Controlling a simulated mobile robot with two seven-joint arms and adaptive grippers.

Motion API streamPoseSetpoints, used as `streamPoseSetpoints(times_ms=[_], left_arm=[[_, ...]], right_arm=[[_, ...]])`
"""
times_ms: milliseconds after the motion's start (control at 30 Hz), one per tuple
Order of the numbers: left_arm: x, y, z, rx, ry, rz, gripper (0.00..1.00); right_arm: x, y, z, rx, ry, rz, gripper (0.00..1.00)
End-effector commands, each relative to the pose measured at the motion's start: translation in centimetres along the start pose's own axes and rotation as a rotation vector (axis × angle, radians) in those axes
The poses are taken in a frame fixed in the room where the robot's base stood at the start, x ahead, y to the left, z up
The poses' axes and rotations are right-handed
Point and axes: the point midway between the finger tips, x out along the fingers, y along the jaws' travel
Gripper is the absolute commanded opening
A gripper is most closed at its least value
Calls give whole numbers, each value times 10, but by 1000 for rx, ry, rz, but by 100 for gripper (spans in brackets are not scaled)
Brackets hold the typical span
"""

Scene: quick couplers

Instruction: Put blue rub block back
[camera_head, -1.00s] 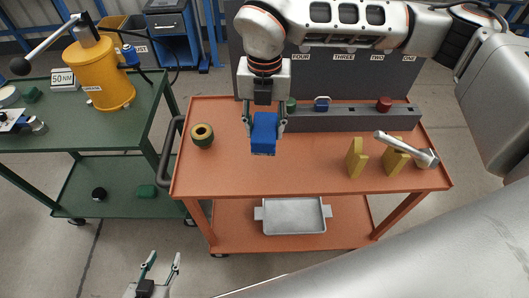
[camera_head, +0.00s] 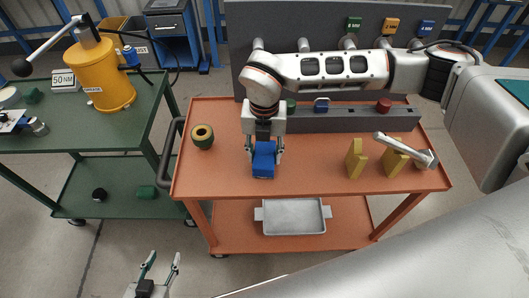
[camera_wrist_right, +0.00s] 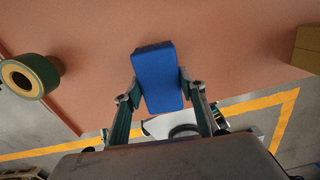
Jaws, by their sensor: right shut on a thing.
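The blue rub block (camera_head: 263,162) is held between the fingers of my right gripper (camera_head: 265,152), over the middle of the orange table. In the right wrist view the block (camera_wrist_right: 158,77) sits between both fingertips of the right gripper (camera_wrist_right: 158,92). I cannot tell for sure whether its underside touches the table top. My left gripper (camera_head: 160,262) is at the bottom of the head view, away from the tables, with its fingers apart and nothing between them.
A green and yellow ring (camera_head: 203,136) stands left on the orange table (camera_head: 225,178). Yellow blocks (camera_head: 356,158) and a metal tool (camera_head: 405,148) are at right. A grey rail (camera_head: 345,121) with couplers runs along the back. A silver tray (camera_head: 293,216) lies on the lower shelf.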

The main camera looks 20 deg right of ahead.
Motion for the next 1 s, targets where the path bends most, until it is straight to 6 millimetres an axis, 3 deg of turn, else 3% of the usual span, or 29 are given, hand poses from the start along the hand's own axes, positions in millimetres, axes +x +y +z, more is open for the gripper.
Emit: streamPoseSetpoints(times_ms=[167,200,267,700,1000], left_arm=[[1,0,2,0,-1,0,40],[1,0,2,0,-1,0,40],[1,0,2,0,-1,0,40],[3,2,8,-1,-5,1,40],[3,2,8,-1,-6,2,40]], right_arm=[[4,0,0,0,0,0,23],[5,0,0,0,0,0,42],[4,0,0,0,0,0,57],[5,0,0,0,1,0,57],[-46,-1,-3,0,-4,2,57]])
